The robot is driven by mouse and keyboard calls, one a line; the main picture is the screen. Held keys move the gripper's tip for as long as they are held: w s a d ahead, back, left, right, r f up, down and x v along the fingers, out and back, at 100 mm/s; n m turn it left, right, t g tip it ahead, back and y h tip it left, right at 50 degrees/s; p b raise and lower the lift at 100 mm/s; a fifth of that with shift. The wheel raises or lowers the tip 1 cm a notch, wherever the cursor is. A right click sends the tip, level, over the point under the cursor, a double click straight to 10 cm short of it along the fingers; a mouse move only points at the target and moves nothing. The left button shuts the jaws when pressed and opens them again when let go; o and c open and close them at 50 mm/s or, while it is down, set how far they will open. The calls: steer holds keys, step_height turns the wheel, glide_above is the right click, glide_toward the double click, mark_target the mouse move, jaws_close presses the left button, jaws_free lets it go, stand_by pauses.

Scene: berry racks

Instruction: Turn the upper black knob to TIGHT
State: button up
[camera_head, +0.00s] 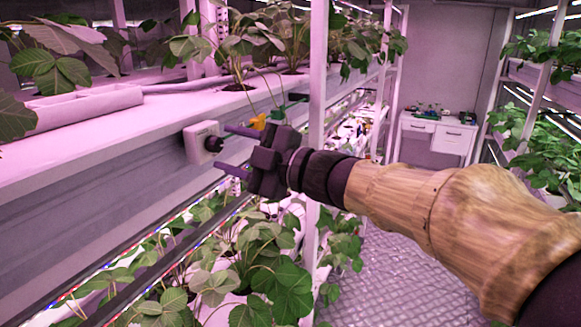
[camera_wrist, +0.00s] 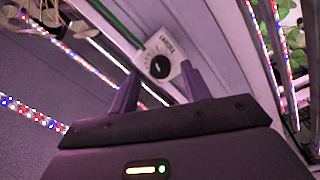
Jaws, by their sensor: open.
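A black knob (camera_head: 213,143) sits on a small white box (camera_head: 193,136) fixed to the front edge of the upper grow shelf. In the wrist view the round black knob (camera_wrist: 160,67) shows on its white plate (camera_wrist: 170,47), with a dial and small lettering too blurred to read surely. My gripper (camera_head: 232,151) is open just right of the box in the head view, its two purple fingers pointing at it, one above and one below the knob's height. In the wrist view the fingers (camera_wrist: 161,75) stand either side of the knob. They appear apart from it.
Strawberry plants grow above on the shelf (camera_head: 110,130) and below it (camera_head: 265,270). A white upright post (camera_head: 317,90) stands close behind my gripper. The aisle floor (camera_head: 400,270) is clear.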

steer(key=b+v, duration=0.5)
steer(key=v, duration=1)
steer(key=shift+s+d, duration=0.25)
steer(key=shift+d, duration=0.1)
steer(key=shift+w, duration=0.1)
steer(key=w+d+f+m+t+h, duration=0.5)
steer(key=w+f+m+t+h, duration=0.1)
steer(key=w+m+t, duration=0.3)
steer(key=w+d+f+m+g+h, duration=0.1)
steer(key=w+d+f+m+h, duration=0.1)
steer(key=d+f+m+h, duration=0.3)
steer(key=w+d+f+m+h, duration=0.1)
steer(key=f+m+h, duration=0.15)
steer(key=f, duration=0.35)
steer(key=s+d+f+m+g+h, duration=0.2)
steer(key=f+m+g, duration=0.1)
steer(key=f, duration=0.4)
steer(key=s+d+f+m+g+h, duration=0.1)
steer(key=s+f+m+g+h, duration=0.15)
steer(key=f, duration=0.45)
steer(key=s+f+m+g, duration=0.3)
steer(key=s+f+g, duration=0.4)
steer(key=s+f, duration=0.4)
steer(key=s+a, duration=0.1)
steer(key=s, duration=0.1)
steer(key=shift+s+y, duration=0.3)
steer(key=shift+y, duration=0.1)
